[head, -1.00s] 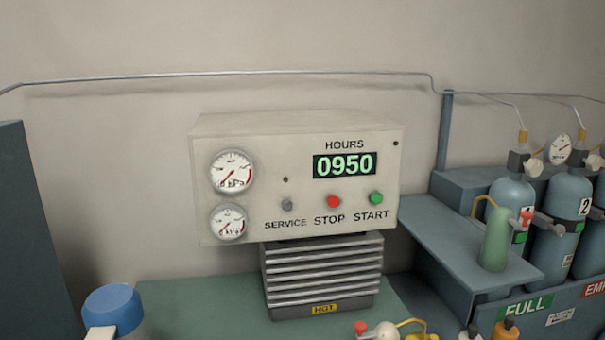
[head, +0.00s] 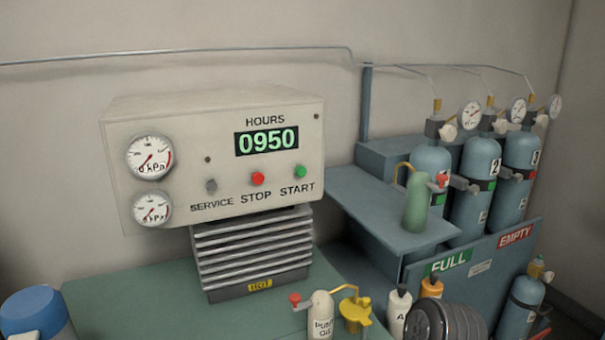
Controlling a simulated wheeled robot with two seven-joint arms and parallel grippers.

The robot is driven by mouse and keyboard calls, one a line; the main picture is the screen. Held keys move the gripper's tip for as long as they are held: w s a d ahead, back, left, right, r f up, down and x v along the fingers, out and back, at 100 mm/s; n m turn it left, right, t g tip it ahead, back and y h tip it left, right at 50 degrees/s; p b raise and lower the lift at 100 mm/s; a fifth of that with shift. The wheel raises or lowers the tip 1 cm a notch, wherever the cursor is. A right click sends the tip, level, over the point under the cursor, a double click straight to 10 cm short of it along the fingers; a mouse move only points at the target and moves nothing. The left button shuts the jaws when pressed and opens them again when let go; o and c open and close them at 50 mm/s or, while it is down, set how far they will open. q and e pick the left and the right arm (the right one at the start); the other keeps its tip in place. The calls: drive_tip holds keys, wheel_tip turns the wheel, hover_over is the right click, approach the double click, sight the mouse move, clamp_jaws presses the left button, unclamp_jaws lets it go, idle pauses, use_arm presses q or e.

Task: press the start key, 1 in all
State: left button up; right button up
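The green start key (head: 300,171) sits at the right end of a row of buttons on the beige control box (head: 226,120), above the word START. The red stop button (head: 257,179) and the grey service button (head: 211,186) are to its left. The display (head: 266,141) above reads 0950 under HOURS. Two gauges at the box's left both point near the low end. Neither of my grippers shows in the head view.
A finned block (head: 252,250) marked HOT is below the box. A small green cylinder (head: 416,205) stands on a shelf at right, before several blue-grey cylinders (head: 476,195). An oil can (head: 320,313), yellow fitting (head: 355,312) and small bottles are in front. A blue-topped object (head: 32,312) is lower left.

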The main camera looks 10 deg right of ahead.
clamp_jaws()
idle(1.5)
